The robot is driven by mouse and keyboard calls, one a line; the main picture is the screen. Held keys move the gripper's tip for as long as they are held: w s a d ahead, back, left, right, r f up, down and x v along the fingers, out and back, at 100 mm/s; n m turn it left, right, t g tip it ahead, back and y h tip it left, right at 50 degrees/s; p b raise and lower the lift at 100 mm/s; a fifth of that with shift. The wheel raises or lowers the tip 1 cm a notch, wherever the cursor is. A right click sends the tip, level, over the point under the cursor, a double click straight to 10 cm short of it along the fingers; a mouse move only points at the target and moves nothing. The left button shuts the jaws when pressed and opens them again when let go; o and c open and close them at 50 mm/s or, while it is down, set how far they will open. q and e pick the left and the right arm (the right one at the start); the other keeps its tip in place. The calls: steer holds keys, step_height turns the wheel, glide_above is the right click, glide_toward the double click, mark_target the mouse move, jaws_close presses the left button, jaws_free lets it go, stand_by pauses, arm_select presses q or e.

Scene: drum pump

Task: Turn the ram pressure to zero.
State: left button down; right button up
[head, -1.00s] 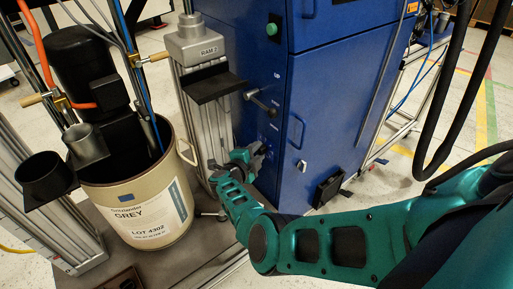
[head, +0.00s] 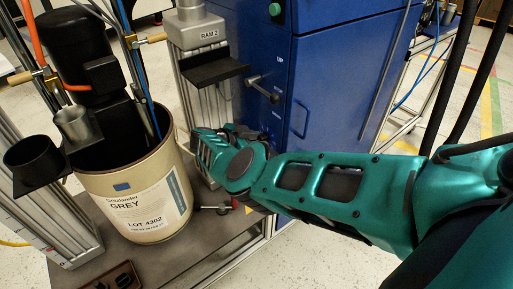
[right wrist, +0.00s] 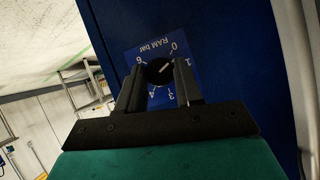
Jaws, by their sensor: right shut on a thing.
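The ram pressure dial is a blue plate marked "RAM bar" (right wrist: 147,52) with numbers around a black knob (right wrist: 158,72), in the right wrist view. The knob's white line points up and right, roughly between 0 and 1. My right gripper (right wrist: 160,82) has one finger on each side of the knob and is shut on it. In the head view my right gripper (head: 250,135) is at the blue cabinet's front, mostly hidden by my own arm; the dial is hidden there. My left gripper is not in view.
The blue cabinet (head: 330,75) has a handle lever (head: 262,88) above my right gripper. A post with a box labelled RAM 2 (head: 208,34) and a black shelf (head: 212,70) stands close left. A cream drum (head: 140,200) stands farther left.

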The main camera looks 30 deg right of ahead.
arm_select(q)
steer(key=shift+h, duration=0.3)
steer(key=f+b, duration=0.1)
steer(key=b, duration=0.1)
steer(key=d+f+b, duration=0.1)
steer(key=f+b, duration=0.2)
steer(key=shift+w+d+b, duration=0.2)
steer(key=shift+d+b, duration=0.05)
steer(key=shift+b, duration=0.05)
arm_select(e)
steer(key=shift+w+f+n+g, duration=0.1)
steer(key=shift+n+g, duration=1)
steer(key=shift+g, duration=0.1)
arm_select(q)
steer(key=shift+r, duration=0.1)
arm_select(e)
steer(key=shift+d, duration=0.1)
steer(key=o, duration=0.9)
steer(key=shift+o, duration=0.6)
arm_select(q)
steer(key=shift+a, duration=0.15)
